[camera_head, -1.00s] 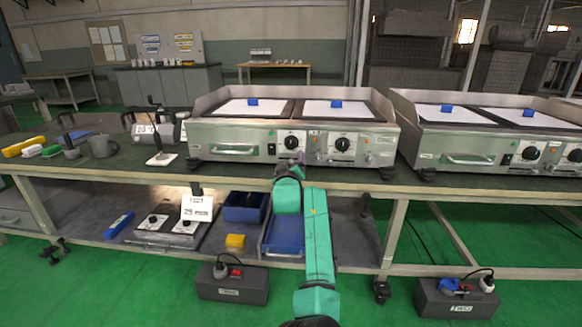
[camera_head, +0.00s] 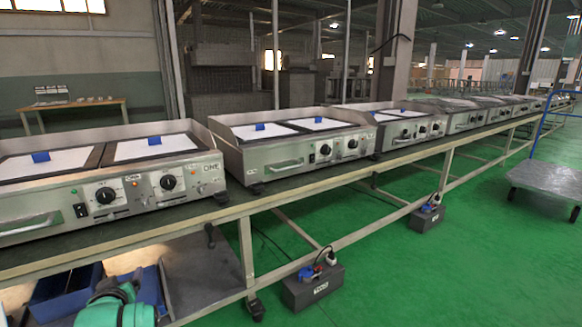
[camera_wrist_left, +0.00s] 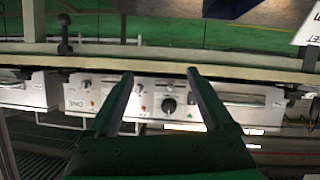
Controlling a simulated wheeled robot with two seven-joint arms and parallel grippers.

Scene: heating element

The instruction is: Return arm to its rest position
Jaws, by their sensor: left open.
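Part of my green left arm (camera_head: 115,305) shows at the bottom left of the head view, in front of the workbench's lower shelf. In the left wrist view my left gripper (camera_wrist_left: 160,74) is open, with its two dark fingers apart and nothing between them. Beyond the fingers is the front panel of a griddle (camera_wrist_left: 150,98), upside down in that view, with dark knobs. The fingers appear apart from it. The same type of unit, the nearest griddle (camera_head: 160,190), stands on the bench at the left of the head view. My right arm is not in view.
More griddles (camera_head: 290,155) run along the bench (camera_head: 330,182) toward the back right. Boxes (camera_head: 312,288) with plugs sit on the green floor below. A cart (camera_head: 550,177) stands at the far right. Open green floor lies in front of the bench.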

